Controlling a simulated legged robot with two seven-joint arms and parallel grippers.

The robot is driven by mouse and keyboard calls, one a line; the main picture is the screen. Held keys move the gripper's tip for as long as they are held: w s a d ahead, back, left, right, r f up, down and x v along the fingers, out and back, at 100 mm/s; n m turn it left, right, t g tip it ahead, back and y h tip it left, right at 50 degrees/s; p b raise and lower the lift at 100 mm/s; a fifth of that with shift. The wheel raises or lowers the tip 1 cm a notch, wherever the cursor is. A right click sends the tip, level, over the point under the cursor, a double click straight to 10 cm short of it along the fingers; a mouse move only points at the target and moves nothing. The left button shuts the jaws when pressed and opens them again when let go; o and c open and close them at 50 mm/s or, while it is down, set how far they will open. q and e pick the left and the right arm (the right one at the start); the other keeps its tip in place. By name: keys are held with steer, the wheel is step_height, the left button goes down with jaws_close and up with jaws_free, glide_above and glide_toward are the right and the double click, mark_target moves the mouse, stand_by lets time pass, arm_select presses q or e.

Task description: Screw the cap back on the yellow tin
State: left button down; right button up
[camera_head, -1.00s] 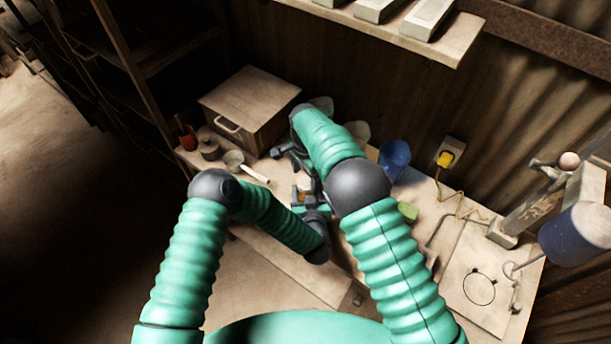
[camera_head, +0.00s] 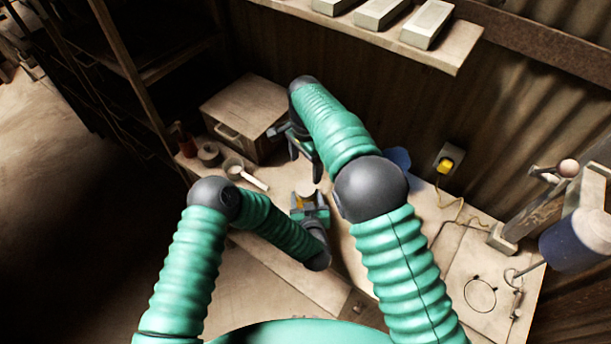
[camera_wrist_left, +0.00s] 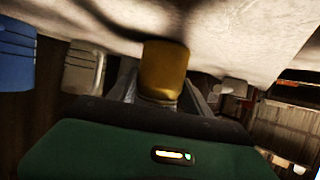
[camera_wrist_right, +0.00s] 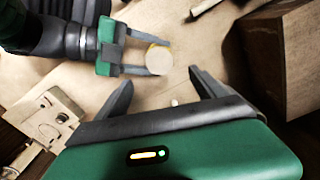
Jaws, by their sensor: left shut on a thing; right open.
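The yellow tin (camera_wrist_left: 163,72) is upright between the fingers of my left gripper (camera_head: 310,206), which is shut on it. In the right wrist view only a thin yellow edge of the tin shows. A pale round disc that looks like the cap (camera_wrist_right: 158,60) covers the tin's top; it also shows in the head view (camera_head: 307,188). I cannot tell how tightly it sits. My right gripper (camera_wrist_right: 162,82) is open and empty, just apart from the tin and cap. In the head view it is above and behind them (camera_head: 304,162).
A wooden box (camera_head: 252,104) stands at the back left of the bench. A blue cup (camera_head: 401,156) is partly hidden behind my right arm. A shelf (camera_head: 450,52) hangs above.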

arm_select(q)
steer(key=shift+d, duration=0.1)
arm_select(e)
steer(key=shift+r, duration=1.1)
arm_select(q)
steer(key=shift+c, duration=1.9)
jaws_free()
steer(key=b+v, duration=0.1)
steer(key=v, duration=1.5)
steer(key=shift+s+b, duration=0.3)
arm_select(e)
steer(key=shift+f, duration=0.8)
arm_select(q)
steer(key=shift+r, duration=0.1)
